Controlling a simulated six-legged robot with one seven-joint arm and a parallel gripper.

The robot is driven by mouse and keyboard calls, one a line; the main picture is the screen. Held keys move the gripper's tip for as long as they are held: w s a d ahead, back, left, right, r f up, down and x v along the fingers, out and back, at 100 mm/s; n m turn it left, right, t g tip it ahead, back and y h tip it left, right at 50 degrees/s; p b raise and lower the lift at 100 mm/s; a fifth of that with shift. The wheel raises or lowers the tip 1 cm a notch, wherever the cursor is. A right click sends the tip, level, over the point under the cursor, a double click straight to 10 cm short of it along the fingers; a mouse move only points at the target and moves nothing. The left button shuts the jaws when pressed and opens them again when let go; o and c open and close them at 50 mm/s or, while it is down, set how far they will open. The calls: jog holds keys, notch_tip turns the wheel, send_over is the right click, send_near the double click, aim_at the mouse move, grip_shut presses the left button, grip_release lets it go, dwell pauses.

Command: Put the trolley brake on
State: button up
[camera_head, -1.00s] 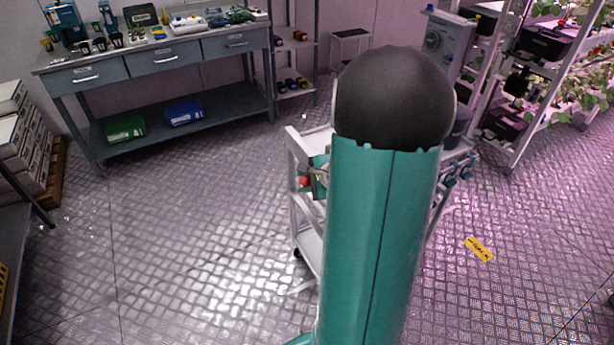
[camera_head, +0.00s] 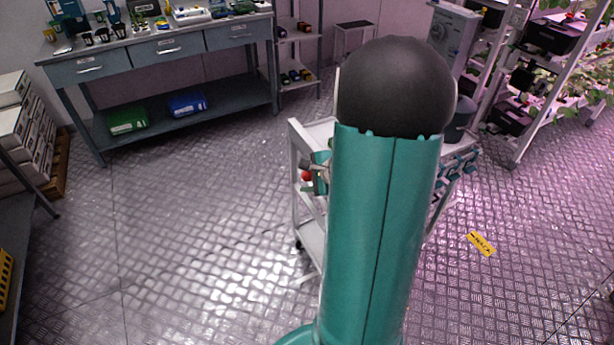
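The white trolley (camera_head: 308,236) stands behind my teal arm, which hides most of its middle. Its left frame, a lower shelf and a caster show left of the arm. A small red knob (camera_head: 306,176) shows at the trolley's left side; I cannot tell whether it belongs to the brake. A grey and teal piece beside the knob looks like the end of my arm, my gripper (camera_head: 314,165). It is partly hidden by the arm, and its fingers are too small to read. I cannot tell whether it touches the knob.
A grey workbench (camera_head: 165,46) with drawers stands at the back left, with green and blue bins below. Plant racks (camera_head: 545,75) stand at the right. A yellow label (camera_head: 481,243) lies on the floor. The floor left of the trolley is clear.

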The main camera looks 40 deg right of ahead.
jog(key=v, duration=1.3)
jog(key=shift+s+r, duration=0.3)
jog(key=w+a+r+n+g+y, duration=0.1)
jog(key=w+a+r+n, duration=0.1)
jog(key=a+n, duration=0.45)
jog(key=w+a+r+n+g+y, duration=0.2)
jog(key=a+n, duration=0.1)
jog(key=a, duration=0.6)
jog(key=s+a+r+n+h, duration=0.1)
jog(key=s+a+r+n, duration=0.2)
jog(key=a+n, duration=0.4)
jog(key=s+a+r+n+g+h, duration=0.1)
jog(key=s+a+r+n+h, duration=0.1)
jog(key=a+n, duration=0.4)
jog(key=s+a+r, duration=0.1)
jog(key=a, duration=0.1)
jog(key=shift+s+a+n+h, duration=0.25)
jog(key=shift+s+n+h, duration=0.05)
jog(key=shift+n, duration=0.05)
